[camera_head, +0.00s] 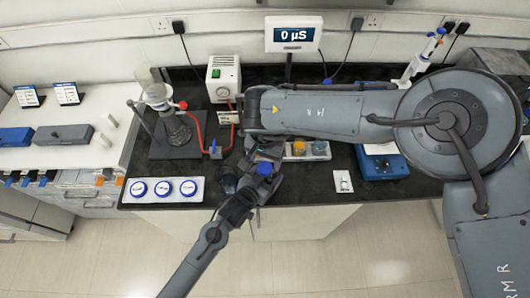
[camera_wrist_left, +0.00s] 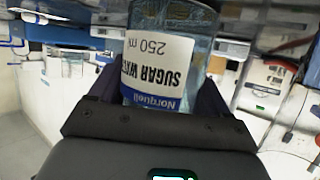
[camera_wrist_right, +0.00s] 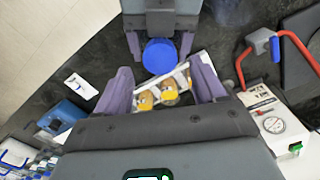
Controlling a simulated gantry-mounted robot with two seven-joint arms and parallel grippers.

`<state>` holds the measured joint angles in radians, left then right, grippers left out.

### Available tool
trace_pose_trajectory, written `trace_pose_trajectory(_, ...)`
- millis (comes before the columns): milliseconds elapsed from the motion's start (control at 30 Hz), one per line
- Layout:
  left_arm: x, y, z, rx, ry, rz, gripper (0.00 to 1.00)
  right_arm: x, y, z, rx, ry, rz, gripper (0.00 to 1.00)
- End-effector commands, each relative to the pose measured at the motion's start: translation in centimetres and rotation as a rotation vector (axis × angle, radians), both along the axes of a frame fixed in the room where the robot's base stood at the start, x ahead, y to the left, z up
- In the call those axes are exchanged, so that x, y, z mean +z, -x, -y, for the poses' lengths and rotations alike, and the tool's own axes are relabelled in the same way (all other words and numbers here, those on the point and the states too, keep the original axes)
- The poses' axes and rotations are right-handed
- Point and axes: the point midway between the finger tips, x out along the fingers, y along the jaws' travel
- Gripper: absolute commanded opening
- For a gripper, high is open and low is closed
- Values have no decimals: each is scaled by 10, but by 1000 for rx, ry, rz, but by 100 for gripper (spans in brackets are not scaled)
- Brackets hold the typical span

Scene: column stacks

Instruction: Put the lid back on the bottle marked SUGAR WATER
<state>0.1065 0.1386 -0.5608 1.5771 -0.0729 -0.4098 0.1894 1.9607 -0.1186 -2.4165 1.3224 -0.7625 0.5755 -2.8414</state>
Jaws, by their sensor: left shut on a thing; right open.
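The bottle marked SUGAR WATER (camera_wrist_left: 158,55) fills the top middle of the left wrist view, its label upside down there. My left gripper (camera_wrist_left: 155,92) is shut on its sides. A blue lid (camera_wrist_right: 160,55) shows from above in the right wrist view, in front of the left gripper (camera_wrist_right: 160,30). It hides the bottle under it, and I cannot tell whether it is seated. It also shows in the head view (camera_head: 264,169). My right gripper (camera_wrist_right: 162,86) is open, its fingers apart on either side of the lid's line, not visibly touching it.
A white tray (camera_head: 318,151) with orange- and teal-topped pots stands behind the grippers. Three blue-rimmed round items (camera_head: 164,187) sit on a white holder at the front left. A stand with a flask (camera_head: 178,130) and red tubing is at the left. A blue device (camera_head: 382,163) is at the right.

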Motion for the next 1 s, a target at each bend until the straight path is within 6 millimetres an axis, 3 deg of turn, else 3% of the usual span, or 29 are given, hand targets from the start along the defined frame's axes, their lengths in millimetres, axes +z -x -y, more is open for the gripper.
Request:
trace_pose_trajectory(300, 0, 0, 0, 0, -1, -1, 0, -35, 0, 0, 0, 1, 0, 70)
trace_pose_trajectory(733, 0, 0, 0, 0, -1, -1, 0, -42, 0, 0, 0, 0, 1, 70)
trace_pose_trajectory(767, 0, 0, 0, 0, -1, -1, 0, -42, 0, 0, 0, 0, 1, 68)
trace_pose_trajectory(1000, 0, 0, 0, 0, -1, -1, 0, -42, 0, 0, 0, 0, 1, 32)
